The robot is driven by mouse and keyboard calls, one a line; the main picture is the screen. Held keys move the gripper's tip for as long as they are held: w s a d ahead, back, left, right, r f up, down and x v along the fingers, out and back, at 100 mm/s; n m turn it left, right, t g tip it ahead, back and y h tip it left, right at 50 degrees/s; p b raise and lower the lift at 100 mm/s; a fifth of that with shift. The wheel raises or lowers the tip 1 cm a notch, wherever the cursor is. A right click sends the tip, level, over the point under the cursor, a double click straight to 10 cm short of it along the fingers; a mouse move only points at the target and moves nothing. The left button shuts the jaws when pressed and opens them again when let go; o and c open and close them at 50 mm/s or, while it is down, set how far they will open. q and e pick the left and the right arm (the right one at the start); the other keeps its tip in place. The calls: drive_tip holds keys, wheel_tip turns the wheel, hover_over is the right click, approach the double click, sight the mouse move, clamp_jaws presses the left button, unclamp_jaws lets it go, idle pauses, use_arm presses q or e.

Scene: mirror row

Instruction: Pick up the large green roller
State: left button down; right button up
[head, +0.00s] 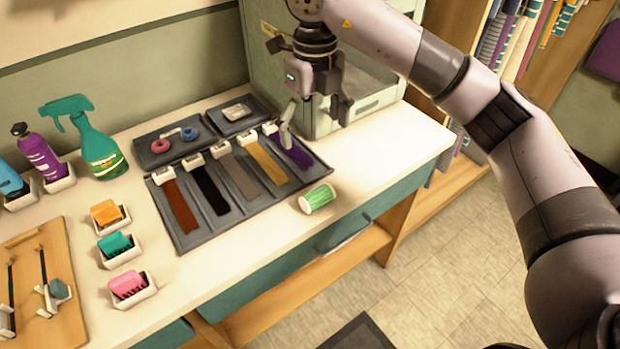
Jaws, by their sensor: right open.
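The large green roller (317,199) lies on its side on the white countertop, near the front edge and just right of the dark tray of colour strips. It is a green cylinder with a pale end. My right gripper (316,122) is open and points down above the back right of that tray. It is above and behind the roller, apart from it, with nothing seen between its fingers. My left gripper is not in view.
The dark strip tray (230,232) holds several coloured strips. A smaller tray (145,150) with small rings stands behind it, and a pale cabinet (262,75) behind my gripper. Spray bottles (98,150) and sponge holders (122,258) stand left. The counter right of the roller (400,150) is clear.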

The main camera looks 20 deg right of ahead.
drive_tip(key=p, duration=0.2)
hover_over(314, 190)
wheel_tip(314, 190, down, 7)
drive_tip(key=shift+d+f, duration=0.15)
drive_tip(key=f, duration=0.3)
drive_tip(key=shift+w, duration=0.2)
drive_tip(key=shift+f, duration=0.9)
wheel_tip(314, 190, down, 4)
drive_tip(key=shift+s+r+p, duration=0.1)
drive_tip(key=shift+r+p, duration=0.05)
drive_tip(key=shift+p, duration=0.8)
drive_tip(key=shift+f, duration=0.35)
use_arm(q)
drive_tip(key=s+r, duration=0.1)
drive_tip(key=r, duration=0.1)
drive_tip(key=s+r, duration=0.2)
use_arm(e)
drive_tip(key=shift+f, duration=0.2)
drive_tip(key=shift+c, duration=0.6)
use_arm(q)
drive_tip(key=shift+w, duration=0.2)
use_arm(e)
drive_tip(key=c, duration=1.1)
